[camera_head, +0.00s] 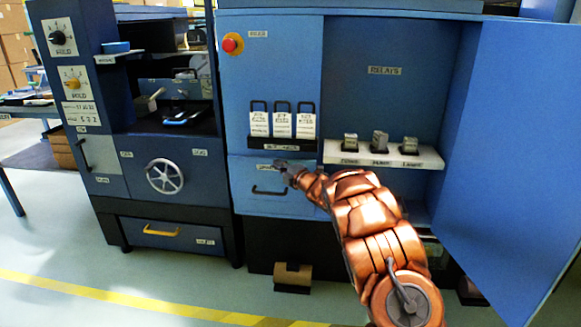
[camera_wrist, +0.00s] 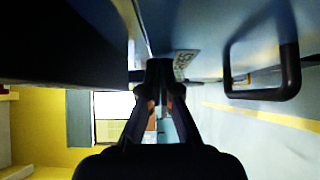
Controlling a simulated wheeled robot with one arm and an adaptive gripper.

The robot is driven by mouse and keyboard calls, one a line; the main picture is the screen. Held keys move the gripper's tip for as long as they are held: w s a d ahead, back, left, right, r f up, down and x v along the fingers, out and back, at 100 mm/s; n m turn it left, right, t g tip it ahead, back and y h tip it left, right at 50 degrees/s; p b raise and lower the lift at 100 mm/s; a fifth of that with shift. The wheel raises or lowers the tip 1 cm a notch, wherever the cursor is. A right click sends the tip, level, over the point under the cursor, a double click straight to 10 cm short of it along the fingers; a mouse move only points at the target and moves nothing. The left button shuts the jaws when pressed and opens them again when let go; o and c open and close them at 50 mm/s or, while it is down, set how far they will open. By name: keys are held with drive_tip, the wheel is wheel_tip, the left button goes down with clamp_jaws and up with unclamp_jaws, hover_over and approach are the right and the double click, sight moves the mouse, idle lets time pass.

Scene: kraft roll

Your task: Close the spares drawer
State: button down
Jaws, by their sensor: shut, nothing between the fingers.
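The spares drawer (camera_head: 245,203) is the light blue front low in the middle cabinet, below the row of tagged handles. Its small label and dark bar handle (camera_head: 269,191) show in the head view. The drawer front looks about flush with the cabinet; I cannot tell whether a small gap remains. My gripper (camera_head: 283,168) is shut and empty at the upper part of the drawer front, above the handle. In the wrist view my fingertips (camera_wrist: 162,66) are close beside the drawer's label (camera_wrist: 185,64), and the handle (camera_wrist: 262,72) is to their right. Contact cannot be made out.
A ledge with several relays (camera_head: 380,141) juts out right of my gripper. A wide blue door (camera_head: 525,140) stands open at the right. A brown roll (camera_head: 292,275) lies on the floor below the drawer. A cabinet with a handwheel (camera_head: 164,176) stands at the left.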

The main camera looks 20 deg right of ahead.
drive_tip(key=shift+w+d+r, duration=0.25)
drive_tip(key=shift+d+r, duration=0.05)
drive_tip(key=shift+d, duration=0.05)
drive_tip(key=shift+r, duration=0.15)
drive_tip(key=shift+s+a+f+b, duration=0.25)
drive_tip(key=shift+s+a+b, duration=0.25)
drive_tip(key=shift+b, duration=0.1)
drive_tip(key=a+p+v, duration=0.1)
drive_tip(key=a+v, duration=0.1)
drive_tip(key=v, duration=1)
drive_tip(key=shift+s+f, duration=0.25)
drive_tip(key=shift+s, duration=0.05)
